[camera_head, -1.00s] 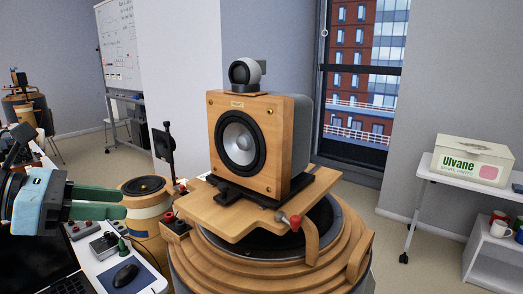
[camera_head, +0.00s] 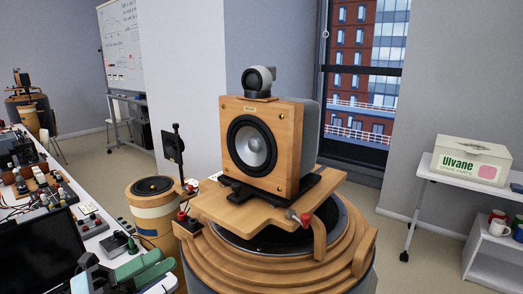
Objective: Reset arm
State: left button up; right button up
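My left gripper (camera_head: 146,266) shows low at the left, beside the desk's right end. Its green fingers point right and up, lie close together in this view, and hold nothing that I can see. Whether a gap is between them is unclear. The gripper is left of this base, apart from the speaker. My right gripper is out of view.
A black screen (camera_head: 38,255) and a desk crowded with small devices are at the left. A small drum (camera_head: 152,205) stands between desk and base. A box (camera_head: 470,160) sits on a white table at the right. Floor (camera_head: 395,240) is clear between base and table.

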pick_arm(q)
jog(key=s+a+f+n+t+y, duration=0.25)
jog(key=f+n+y, duration=0.25)
jog(key=f+n, duration=0.35)
jog(key=s+a+f+n+t+y+p, duration=0.1)
jog(key=f+n+t+y, duration=0.3)
jog(key=f+n, duration=0.45)
jog(key=s+a+f+n+t+y, duration=0.2)
jog(key=f+n+y, duration=0.5)
jog(key=f+n, duration=0.15)
jog(key=s+d+f+n+g+y, duration=0.2)
jog(key=s+f+n+g, duration=0.6)
jog(key=s+f, duration=0.9)
jog(key=s+g, duration=0.1)
jog(key=s, duration=0.2)
jog(key=shift+s+d+p, duration=0.4)
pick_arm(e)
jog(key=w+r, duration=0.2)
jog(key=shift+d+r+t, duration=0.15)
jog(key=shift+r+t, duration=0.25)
